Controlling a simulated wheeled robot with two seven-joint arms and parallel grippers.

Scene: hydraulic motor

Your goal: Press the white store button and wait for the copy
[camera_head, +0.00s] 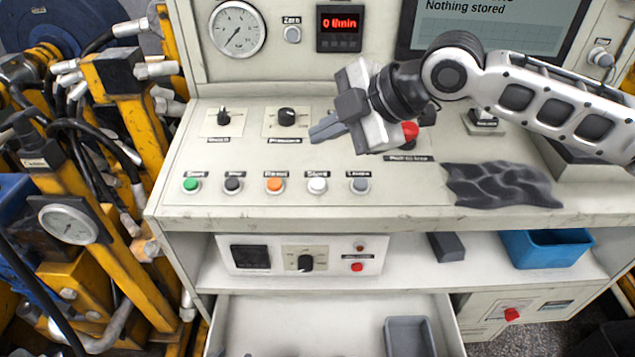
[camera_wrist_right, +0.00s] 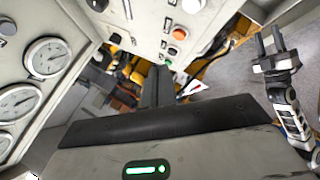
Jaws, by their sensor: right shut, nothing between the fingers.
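The white store button (camera_head: 317,185) sits in the front row of the panel, between the orange button (camera_head: 275,185) and a grey button (camera_head: 360,184). A white button, apparently the same one, shows at the top of the wrist view (camera_wrist_right: 191,6). My right gripper (camera_head: 320,132) is shut and empty, above the panel behind the white button and apart from it. Its closed fingers also show in the wrist view (camera_wrist_right: 158,82). My left gripper (camera_wrist_right: 269,42) shows only in the wrist view, with its two fingers apart. The screen (camera_head: 490,25) reads "Nothing stored".
Two black knobs (camera_head: 286,117) stand behind the button row. A red push button (camera_head: 410,130) is partly behind my right gripper. A dark crumpled cloth (camera_head: 500,186) lies on the panel's right. The flow display (camera_head: 339,28) reads 0 l/min. An open drawer (camera_head: 300,325) is below.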

